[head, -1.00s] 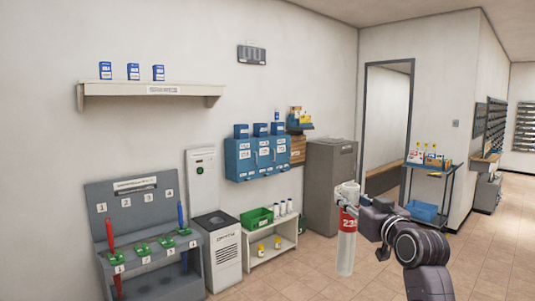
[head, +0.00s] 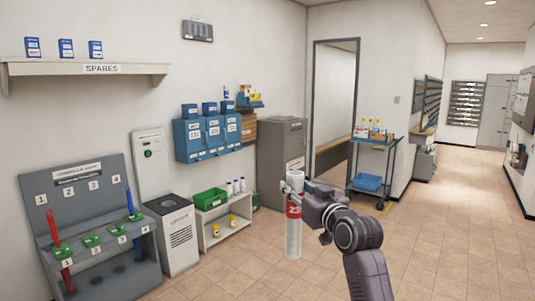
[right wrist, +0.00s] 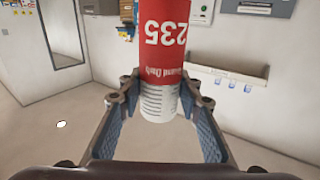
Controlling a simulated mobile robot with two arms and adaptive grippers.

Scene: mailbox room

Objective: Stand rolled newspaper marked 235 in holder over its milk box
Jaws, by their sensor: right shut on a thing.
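The rolled newspaper (head: 293,236) is white with a red band and hangs upright in my right gripper (head: 293,184). In the right wrist view the red band of the newspaper (right wrist: 160,50) reads 235, and the fingers of my right gripper (right wrist: 158,103) are closed around its white end. Blue milk boxes (head: 212,138) are mounted on the far wall; their numbers are too small to read. Small blue holders (head: 209,108) stand above them. The newspaper is well in front of the boxes, apart from them. My left gripper is not in view.
A grey cabinet (head: 282,160) stands right of the milk boxes. A low white shelf (head: 222,222) with a green crate (head: 210,199) is below. A grey rack (head: 85,190) stands left. A cart (head: 375,165) stands by the doorway. The tiled floor at front right is clear.

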